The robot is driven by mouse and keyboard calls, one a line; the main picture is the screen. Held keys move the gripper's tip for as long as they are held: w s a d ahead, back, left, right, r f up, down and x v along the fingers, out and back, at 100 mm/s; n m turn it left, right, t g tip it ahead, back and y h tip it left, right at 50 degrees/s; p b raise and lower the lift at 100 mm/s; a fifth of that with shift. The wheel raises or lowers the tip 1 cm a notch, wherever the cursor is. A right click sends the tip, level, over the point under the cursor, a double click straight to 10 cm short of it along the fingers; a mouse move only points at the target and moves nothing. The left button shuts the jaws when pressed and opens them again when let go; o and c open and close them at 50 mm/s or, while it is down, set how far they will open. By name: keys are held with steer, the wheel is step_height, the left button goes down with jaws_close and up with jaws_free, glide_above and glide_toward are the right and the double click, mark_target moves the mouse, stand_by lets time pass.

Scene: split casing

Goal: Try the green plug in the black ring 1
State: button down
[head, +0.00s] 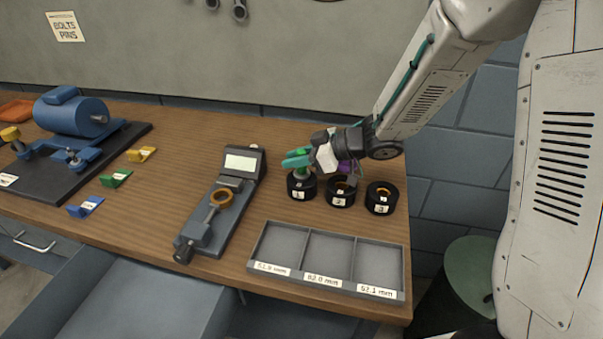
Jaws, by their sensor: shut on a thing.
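The black ring 1 (299,192) stands upright on the wooden table, leftmost in a row of three black rings. My gripper (312,160) reaches in from the upper right and is shut on the green plug. I cannot tell how far the plug sits inside the ring, as the rim hides its lower end.
Black ring 2 (341,192) and black ring 3 (382,199) stand close by on the right. A grey three-compartment tray (256,242) lies in front. A measuring device (215,221) stands left, a blue machine (72,115) far left.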

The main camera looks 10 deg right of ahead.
steer(key=shift+r, duration=1.75)
step_height(320, 180, up, 4)
